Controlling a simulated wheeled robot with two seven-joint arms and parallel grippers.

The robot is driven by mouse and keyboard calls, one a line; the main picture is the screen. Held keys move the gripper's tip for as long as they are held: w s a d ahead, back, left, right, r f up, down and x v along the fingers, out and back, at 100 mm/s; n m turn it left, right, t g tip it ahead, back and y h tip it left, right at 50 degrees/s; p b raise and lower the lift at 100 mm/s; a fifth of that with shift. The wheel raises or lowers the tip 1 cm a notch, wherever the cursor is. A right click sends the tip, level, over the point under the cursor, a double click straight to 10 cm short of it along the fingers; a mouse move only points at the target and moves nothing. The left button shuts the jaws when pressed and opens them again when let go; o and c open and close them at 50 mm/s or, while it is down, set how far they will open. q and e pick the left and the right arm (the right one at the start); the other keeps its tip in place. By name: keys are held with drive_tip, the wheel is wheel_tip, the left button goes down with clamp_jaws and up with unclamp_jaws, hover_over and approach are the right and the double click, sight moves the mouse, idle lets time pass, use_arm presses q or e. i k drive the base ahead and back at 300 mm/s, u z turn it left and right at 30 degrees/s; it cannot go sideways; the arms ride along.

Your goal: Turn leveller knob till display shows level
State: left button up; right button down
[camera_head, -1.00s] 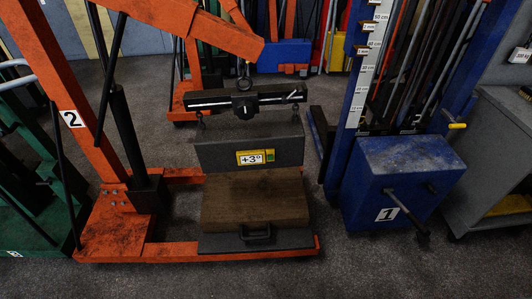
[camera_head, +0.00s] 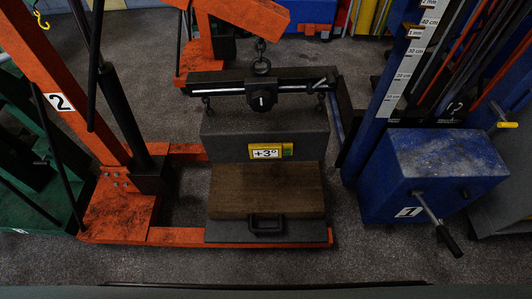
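The leveller is a black bar (camera_head: 215,84) hung from a chain and ring (camera_head: 261,66) under the orange crane arm. Its round black knob (camera_head: 261,95) sits at the bar's middle and carries a white mark. Below it hangs a dark grey block (camera_head: 225,140) on short links at both ends. The yellow-edged display (camera_head: 266,153) on the block's front reads "+3°". The block is just above or on a brown wooden block (camera_head: 265,188); I cannot tell whether they touch. Neither of my grippers is in view.
The orange crane (camera_head: 120,215) labelled 2 stands at left, with its base legs around the load. A blue unit (camera_head: 430,170) labelled 1, with a crank handle (camera_head: 437,222), stands at right. The floor in front is clear.

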sight(262, 101)
drive_tip(key=k, duration=1.3)
drive_tip(key=z, duration=0.6)
drive_tip(key=i, duration=1.95)
drive_tip(key=u, duration=0.95)
